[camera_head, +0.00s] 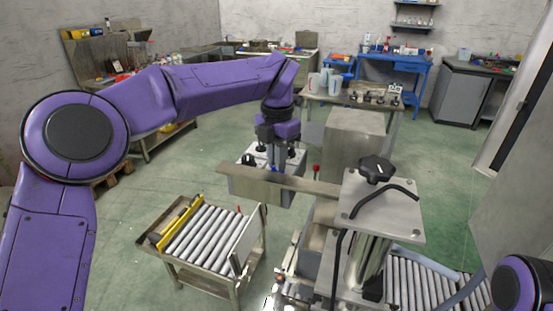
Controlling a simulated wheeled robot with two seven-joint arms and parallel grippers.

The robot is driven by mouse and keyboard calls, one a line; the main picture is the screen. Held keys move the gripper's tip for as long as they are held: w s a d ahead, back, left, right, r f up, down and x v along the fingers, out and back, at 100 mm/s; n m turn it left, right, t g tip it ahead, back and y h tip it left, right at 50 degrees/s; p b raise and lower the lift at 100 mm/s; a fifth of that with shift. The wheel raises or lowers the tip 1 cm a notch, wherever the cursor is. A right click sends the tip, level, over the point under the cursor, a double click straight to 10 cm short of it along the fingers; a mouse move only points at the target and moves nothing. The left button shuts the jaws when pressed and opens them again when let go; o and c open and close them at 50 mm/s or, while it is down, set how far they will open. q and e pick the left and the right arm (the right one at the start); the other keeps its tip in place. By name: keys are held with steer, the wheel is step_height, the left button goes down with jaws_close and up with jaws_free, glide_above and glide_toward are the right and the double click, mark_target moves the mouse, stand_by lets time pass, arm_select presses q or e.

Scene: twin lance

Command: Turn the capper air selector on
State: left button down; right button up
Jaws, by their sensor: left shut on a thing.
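A grey box (245,187) with a pale top stands near the middle of the view, behind a flat metal bar. Small black knobs (249,159) show on its top. My left gripper (274,163) reaches down from above onto this top, with its fingers shut on a selector there. The fingers hide the selector, so which way it is turned cannot be told. Part of my right arm shows at the lower right corner; its gripper is out of view.
A metal bar (315,184) crosses just in front of the box. A machine with a plate and black hand knob (376,168) stands to the right. A roller conveyor (200,241) is at the lower left. Green floor is open behind and left of the box.

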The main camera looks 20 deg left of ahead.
arm_select(q)
steer(key=n+b, duration=0.2)
steer(key=n, duration=0.3)
steer(key=shift+f, duration=0.2)
steer(key=n+b, duration=0.2)
steer(key=n, duration=0.3)
steer(key=shift+r+n, duration=0.1)
steer(key=shift+n, duration=0.3)
steer(key=c, duration=1.2)
jaws_free()
steer(key=shift+w, duration=0.25)
step_height(320, 180, up, 10)
steer(key=p, duration=0.3)
steer(key=shift+r, duration=0.2)
